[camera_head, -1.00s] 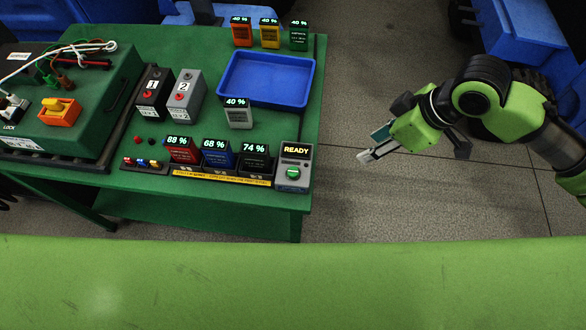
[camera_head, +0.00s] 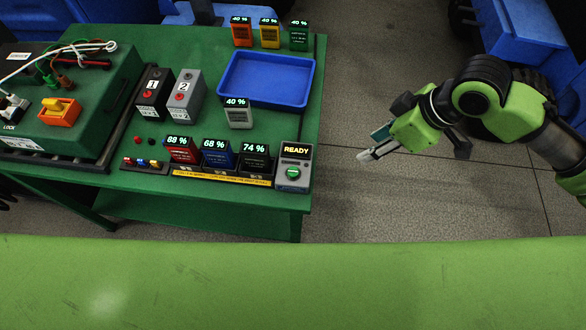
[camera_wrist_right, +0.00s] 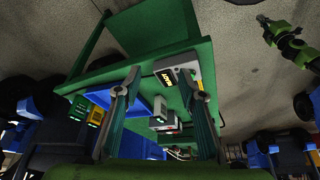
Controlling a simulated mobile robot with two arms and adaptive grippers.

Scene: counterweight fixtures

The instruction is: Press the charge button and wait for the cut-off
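The charger (camera_head: 295,165) is a grey unit at the table's front right corner. Its display reads READY, and its green button (camera_head: 292,173) is uncovered. The charger also shows tilted between my fingers in the right wrist view (camera_wrist_right: 205,75). Beside it, red (camera_head: 181,151), blue (camera_head: 217,155) and black (camera_head: 254,159) batteries read 88 %, 68 % and 74 %. My right gripper (camera_head: 412,154) is open and empty, right of the table and apart from the charger. In the right wrist view its two fingers are spread (camera_wrist_right: 160,80). A small green arm (camera_wrist_right: 290,42) there may be my left one.
A blue tray (camera_head: 265,103) and a grey 40 % battery (camera_head: 238,117) lie behind the charger. Several 40 % batteries stand at the back edge. Weights 1 (camera_head: 152,92) and 2 (camera_head: 185,95) and a green fixture (camera_head: 85,105) are left.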

